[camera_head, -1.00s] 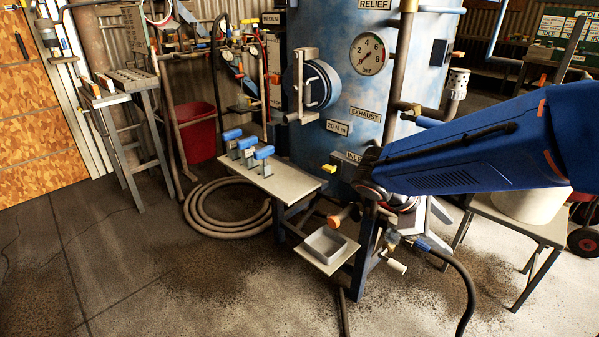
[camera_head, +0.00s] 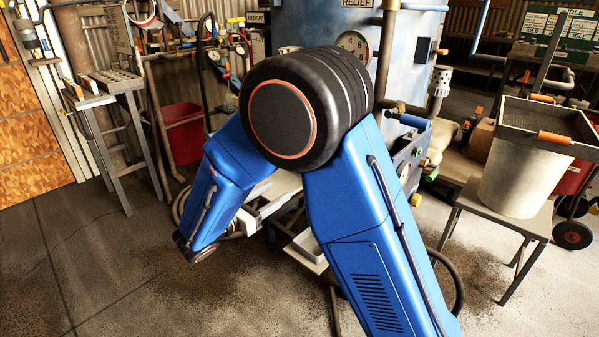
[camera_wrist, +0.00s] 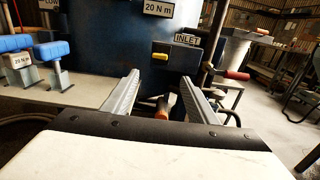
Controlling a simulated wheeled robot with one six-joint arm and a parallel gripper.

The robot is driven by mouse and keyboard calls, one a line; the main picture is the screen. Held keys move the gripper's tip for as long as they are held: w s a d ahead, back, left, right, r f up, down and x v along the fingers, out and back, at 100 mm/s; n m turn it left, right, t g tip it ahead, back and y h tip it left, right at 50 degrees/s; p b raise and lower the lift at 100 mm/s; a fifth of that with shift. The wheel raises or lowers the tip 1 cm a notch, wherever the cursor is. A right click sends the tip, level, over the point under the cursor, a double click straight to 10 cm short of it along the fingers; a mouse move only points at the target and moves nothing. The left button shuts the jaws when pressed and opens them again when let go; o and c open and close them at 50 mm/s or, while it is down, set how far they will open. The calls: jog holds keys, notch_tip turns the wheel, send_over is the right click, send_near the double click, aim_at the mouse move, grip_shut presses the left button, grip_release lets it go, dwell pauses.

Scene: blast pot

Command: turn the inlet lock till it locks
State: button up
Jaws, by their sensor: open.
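In the wrist view the INLET label (camera_wrist: 187,39) is on the dark blue pot (camera_wrist: 145,30). A small yellow piece (camera_wrist: 160,57) sticks out just below and left of it. An orange-ended handle (camera_wrist: 163,104) shows lower down, between the fingers in the picture. I cannot tell which of these is the inlet lock. My gripper (camera_wrist: 160,72) is open, its two grey fingers apart with nothing held between them. The fingers point toward the pot.
Blue-handled tools (camera_wrist: 58,62), one marked 20 N m, stand on a pale bench at left in the wrist view. A white bucket (camera_head: 520,178) on a stand is at right in the head view. A red bin (camera_head: 183,133) is at left. The left floor is clear.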

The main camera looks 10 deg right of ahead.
jog(key=x, duration=1.7)
jog(key=shift+c, duration=0.3)
jog(key=c, duration=1)
